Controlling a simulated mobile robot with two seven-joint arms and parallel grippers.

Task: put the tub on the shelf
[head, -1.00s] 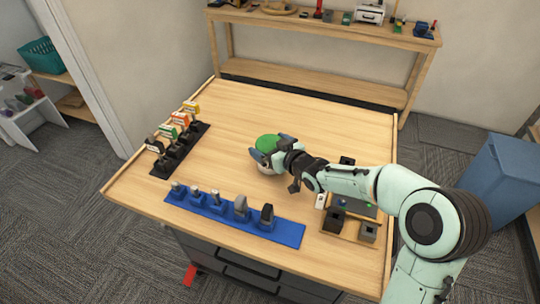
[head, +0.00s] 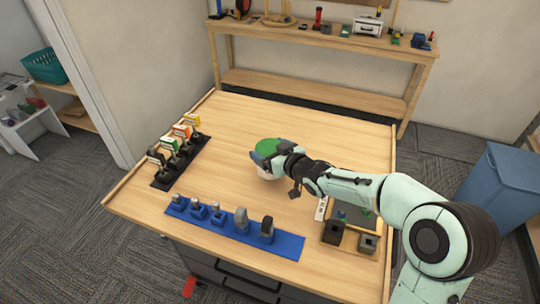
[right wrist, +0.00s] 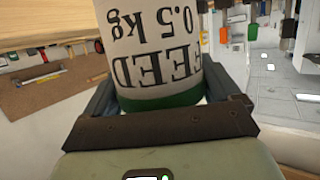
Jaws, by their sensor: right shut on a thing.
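The tub (head: 266,147) has a green lid and a pale body, and is at the middle of the wooden table in the head view. In the right wrist view the tub (right wrist: 160,55) appears upside down, with "FEED 0.5 kg" on its side. My right gripper (head: 270,156) is shut on the tub, with a finger on each side of it. I cannot tell whether the tub's base touches the table. The shelf (head: 310,88) is a wooden unit behind the table, with a lower board and a crowded top board. My left gripper is out of view.
A blue rack (head: 284,243) of tools lies along the table's front, and a black rack (head: 162,180) with labelled items at the left. A wooden tray (head: 350,238) lies under my right arm. The shelf's lower board is clear. A blue bin (head: 497,185) stands right.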

